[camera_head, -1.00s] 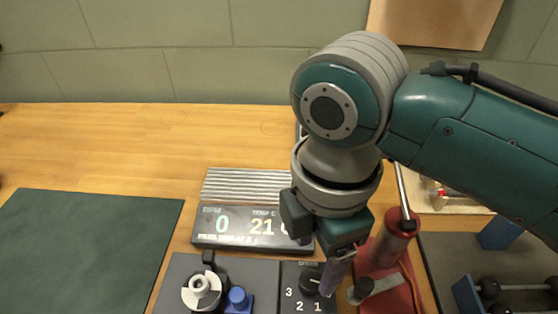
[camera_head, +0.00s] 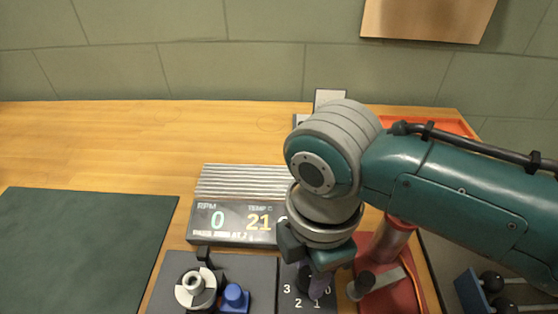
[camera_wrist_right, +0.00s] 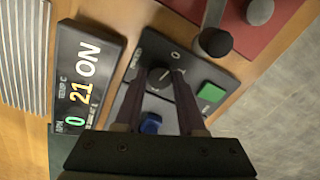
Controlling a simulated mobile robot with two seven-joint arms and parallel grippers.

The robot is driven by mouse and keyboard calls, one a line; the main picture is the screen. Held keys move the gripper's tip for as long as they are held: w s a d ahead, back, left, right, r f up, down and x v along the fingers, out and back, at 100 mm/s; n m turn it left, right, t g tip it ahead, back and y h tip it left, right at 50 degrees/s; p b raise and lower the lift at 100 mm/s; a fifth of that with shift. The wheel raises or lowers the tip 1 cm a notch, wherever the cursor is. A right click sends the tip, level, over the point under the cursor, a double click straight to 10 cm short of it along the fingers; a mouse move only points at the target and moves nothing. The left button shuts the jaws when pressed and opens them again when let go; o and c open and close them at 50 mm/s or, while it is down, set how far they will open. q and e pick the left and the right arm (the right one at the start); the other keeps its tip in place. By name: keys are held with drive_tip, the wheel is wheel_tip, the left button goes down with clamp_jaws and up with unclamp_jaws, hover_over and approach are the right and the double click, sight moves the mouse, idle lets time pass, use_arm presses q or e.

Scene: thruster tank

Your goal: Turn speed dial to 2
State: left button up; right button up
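The speed dial (camera_wrist_right: 159,79) is a dark round knob on a dark panel. It lies between my right gripper's finger ends in the right wrist view, with a light mark towards the 0 side. In the head view the panel's numbers (camera_head: 298,303) show, but my gripper mostly hides the knob. My right gripper (camera_wrist_right: 159,76) is open, pointing down at the panel; I cannot tell if its fingers touch the dial. It also shows in the head view (camera_head: 309,290). The display (camera_head: 235,220) reads RPM 0 and 21; the wrist view also shows ON. My left gripper is out of view.
A green button (camera_wrist_right: 210,92) is on the panel. A blue part (camera_head: 235,297) and a white-topped fitting (camera_head: 195,287) stand left of it. A red base (camera_head: 393,292) with a dark-knobbed lever (camera_head: 362,285) is close on the right. A green mat (camera_head: 80,245) lies left.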

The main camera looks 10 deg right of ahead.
clamp_jaws()
